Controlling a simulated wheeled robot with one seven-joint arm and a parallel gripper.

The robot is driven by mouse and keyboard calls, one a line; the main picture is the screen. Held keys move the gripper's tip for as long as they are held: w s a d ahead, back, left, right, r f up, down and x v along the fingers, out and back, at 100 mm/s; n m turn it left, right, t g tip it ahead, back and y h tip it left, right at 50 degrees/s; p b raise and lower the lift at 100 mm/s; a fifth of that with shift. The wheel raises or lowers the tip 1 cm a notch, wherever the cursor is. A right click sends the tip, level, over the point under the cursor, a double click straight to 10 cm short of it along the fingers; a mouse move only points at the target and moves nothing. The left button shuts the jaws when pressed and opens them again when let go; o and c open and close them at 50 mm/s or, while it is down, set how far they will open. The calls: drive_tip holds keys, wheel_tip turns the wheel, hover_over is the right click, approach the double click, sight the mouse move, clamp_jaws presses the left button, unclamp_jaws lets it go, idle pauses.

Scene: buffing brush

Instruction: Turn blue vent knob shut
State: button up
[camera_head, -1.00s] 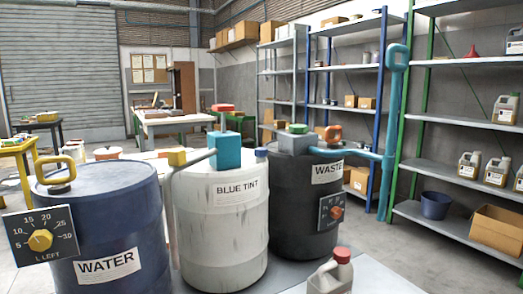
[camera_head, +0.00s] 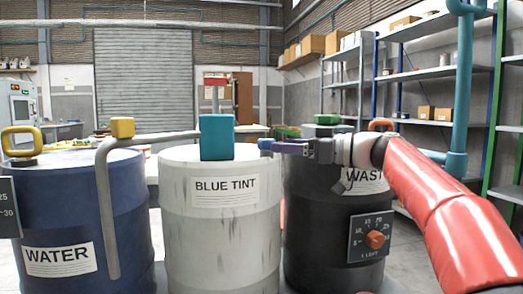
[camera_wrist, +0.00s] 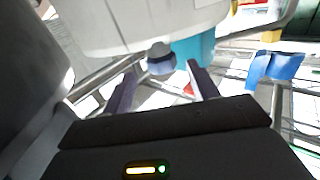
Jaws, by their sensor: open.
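The blue vent knob (camera_head: 265,144) sits at the upper right of the white drum labelled BLUE TINT (camera_head: 222,230), beside the teal block (camera_head: 217,137). In the wrist view the knob (camera_wrist: 161,58) shows a grey cap and a blue body, with the white drum (camera_wrist: 140,25) above it in the picture. My gripper (camera_head: 277,147) reaches in from the right with its purple fingers at the knob. In the wrist view my gripper (camera_wrist: 162,75) is open, and the knob lies between or just beyond its fingertips; I cannot tell if they touch it.
The dark WASTE drum (camera_head: 325,225) with an orange dial (camera_head: 375,240) stands right, below my arm. The blue WATER drum (camera_head: 90,215) stands left. A grey pipe with a yellow block (camera_head: 122,127) runs to the teal block. A teal vertical pipe (camera_head: 464,90) rises at the right.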

sight(261, 144)
drive_tip(key=p+x, duration=0.1)
drive_tip(key=x, duration=0.6)
drive_tip(key=shift+a, duration=0.2)
drive_tip(key=shift+c, duration=0.3)
drive_tip(key=c, duration=0.9)
